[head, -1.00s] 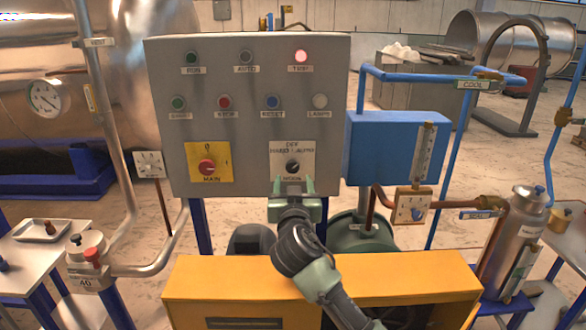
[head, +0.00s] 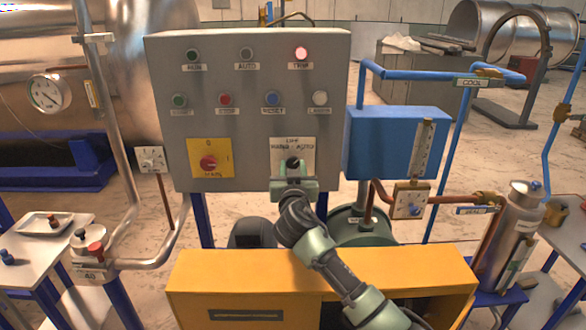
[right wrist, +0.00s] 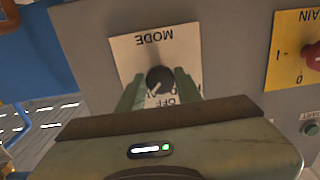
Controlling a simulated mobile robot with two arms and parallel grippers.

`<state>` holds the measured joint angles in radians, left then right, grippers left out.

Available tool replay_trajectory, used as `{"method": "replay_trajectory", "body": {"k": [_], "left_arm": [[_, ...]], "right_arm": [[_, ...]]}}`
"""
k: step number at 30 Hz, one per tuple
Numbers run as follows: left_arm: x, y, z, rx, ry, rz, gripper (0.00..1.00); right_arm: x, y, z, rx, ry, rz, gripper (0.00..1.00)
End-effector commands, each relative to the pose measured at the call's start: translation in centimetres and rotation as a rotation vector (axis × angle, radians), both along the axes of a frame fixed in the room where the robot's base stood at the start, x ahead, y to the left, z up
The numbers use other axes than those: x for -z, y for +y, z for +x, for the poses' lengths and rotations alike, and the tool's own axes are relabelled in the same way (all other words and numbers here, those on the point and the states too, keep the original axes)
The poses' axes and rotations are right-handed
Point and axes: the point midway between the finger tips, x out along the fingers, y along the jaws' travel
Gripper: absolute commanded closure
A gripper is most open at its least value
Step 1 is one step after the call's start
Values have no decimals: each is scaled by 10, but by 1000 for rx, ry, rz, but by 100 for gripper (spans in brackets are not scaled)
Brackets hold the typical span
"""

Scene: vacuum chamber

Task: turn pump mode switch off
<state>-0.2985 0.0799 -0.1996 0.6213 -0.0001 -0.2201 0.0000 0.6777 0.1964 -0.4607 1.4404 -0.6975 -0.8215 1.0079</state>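The pump mode switch is a black round knob (head: 293,163) on a pale plate marked OFF, HAND - AUTO and MODE, low on the right of the grey panel. In the right wrist view the plate appears upside down. There the knob (right wrist: 160,79) has a light pointer line slanting to the lower left, towards the side away from HAND. My right gripper (head: 293,182) is at the plate in the head view. In the right wrist view its green fingers (right wrist: 159,88) stand on either side of the knob, with small gaps visible. My left gripper is not in view.
The grey panel (head: 245,100) also carries a red main switch (head: 209,162) on a yellow plate, several buttons and a lit red trip lamp (head: 301,53). A blue box (head: 385,140) stands close on the right. A yellow cabinet (head: 240,285) is below, under my right arm.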

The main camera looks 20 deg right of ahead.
Motion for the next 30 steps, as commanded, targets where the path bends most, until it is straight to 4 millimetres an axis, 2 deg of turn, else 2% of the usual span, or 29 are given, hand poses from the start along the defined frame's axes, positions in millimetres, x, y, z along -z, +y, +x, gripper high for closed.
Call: {"method": "replay_trajectory", "body": {"k": [13,30], "left_arm": [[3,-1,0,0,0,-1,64],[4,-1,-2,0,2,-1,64]], "right_arm": [[1,-1,0,1,23,-79,100],[-1,-1,0,0,147,-512,100]]}}
